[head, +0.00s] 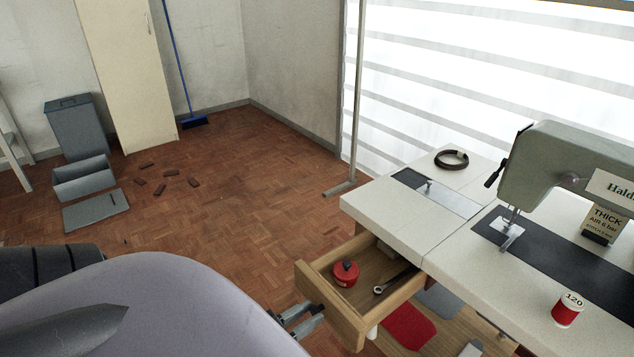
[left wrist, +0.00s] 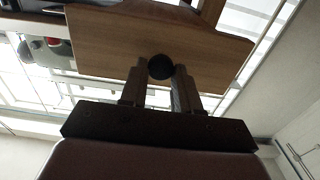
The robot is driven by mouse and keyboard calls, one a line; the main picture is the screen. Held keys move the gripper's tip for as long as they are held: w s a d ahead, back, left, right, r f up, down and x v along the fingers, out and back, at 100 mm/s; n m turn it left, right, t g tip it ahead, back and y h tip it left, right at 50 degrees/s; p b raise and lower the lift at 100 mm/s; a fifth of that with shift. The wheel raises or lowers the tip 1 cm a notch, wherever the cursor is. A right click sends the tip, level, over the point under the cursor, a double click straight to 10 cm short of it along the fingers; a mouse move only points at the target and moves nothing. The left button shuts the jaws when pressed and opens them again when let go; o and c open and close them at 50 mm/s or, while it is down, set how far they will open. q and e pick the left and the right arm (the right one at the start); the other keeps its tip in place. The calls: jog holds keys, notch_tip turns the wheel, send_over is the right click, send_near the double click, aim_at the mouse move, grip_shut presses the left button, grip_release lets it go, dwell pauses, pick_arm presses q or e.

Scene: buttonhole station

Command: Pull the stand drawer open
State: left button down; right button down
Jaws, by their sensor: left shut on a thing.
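The stand drawer (head: 359,320) is wooden and stands pulled out from under the white sewing table. Inside it lie a red round container (head: 345,272) and a small metal tool with a ring end (head: 380,289). My left gripper (head: 310,318) is at the drawer's front. In the left wrist view, the drawer front (left wrist: 110,45) faces the camera, and the fingers of my left gripper (left wrist: 161,75) are shut on its round dark knob (left wrist: 161,66).
A thin pole (head: 357,100) stands behind. Floor left of the drawer is clear.

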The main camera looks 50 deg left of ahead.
pick_arm(q)
jog(key=shift+s, duration=0.15)
jog(key=c, duration=0.8)
grip_release()
jog(key=shift+c, duration=0.2)
jog(key=shift+s, duration=0.1)
jog(key=s, duration=0.7)
jog(key=shift+a, duration=0.3)
jog(key=shift+w, duration=0.1)
jog(key=w+d+r+m+g+h+p, duration=0.1)
jog(key=d+g+p, duration=0.3)
jog(key=d, duration=1.2)
jog(key=w+g, duration=0.1)
jog(key=g, duration=0.2)
jog(key=shift+d+r+m+g, duration=0.25)
jog(key=shift+r+m+g, duration=0.05)
jog(key=shift+r, duration=0.1)
